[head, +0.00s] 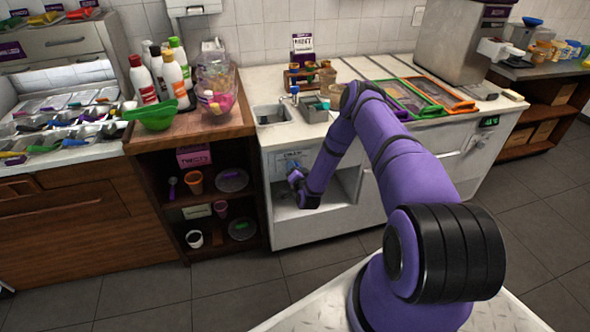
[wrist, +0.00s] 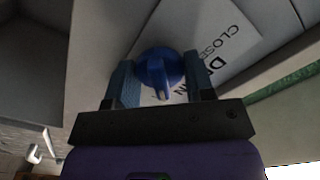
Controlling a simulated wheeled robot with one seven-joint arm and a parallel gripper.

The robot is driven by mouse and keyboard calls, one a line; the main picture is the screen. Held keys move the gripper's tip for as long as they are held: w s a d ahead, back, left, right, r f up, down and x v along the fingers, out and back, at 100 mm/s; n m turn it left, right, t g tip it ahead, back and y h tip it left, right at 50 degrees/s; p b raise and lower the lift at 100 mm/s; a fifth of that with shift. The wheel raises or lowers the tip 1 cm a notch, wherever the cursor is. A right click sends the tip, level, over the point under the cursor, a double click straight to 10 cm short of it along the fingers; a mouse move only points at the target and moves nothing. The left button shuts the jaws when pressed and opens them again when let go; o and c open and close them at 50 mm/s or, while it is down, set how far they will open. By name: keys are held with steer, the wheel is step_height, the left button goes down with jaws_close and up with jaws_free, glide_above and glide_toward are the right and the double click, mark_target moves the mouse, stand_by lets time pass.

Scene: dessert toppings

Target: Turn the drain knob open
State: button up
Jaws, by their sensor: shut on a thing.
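The drain knob (wrist: 160,68) is round and blue, with a raised grip bar, in the wrist view. It sits on a white label panel (wrist: 208,32) where the word "CLOSED" and part of another word show. My gripper (wrist: 160,82) has one finger on each side of the knob and is shut on it. In the head view my gripper (head: 296,177) reaches the front of the white counter unit, below the small sink (head: 271,122). The knob is too small and too covered there to make out clearly.
An open recess (head: 318,212) lies below the label panel in the white unit. A wooden shelf (head: 216,208) with cups and plates stands to the left. Green and orange framed trays (head: 440,94) lie on the counter behind my arm. The floor in front is clear.

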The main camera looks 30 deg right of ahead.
stand_by(0.3)
steer(key=o, duration=0.9)
steer(key=shift+s, duration=0.1)
steer(key=v, duration=1)
steer(key=shift+s+a, duration=0.1)
steer(key=shift+s, duration=0.25)
steer(key=shift+w+r, duration=0.1)
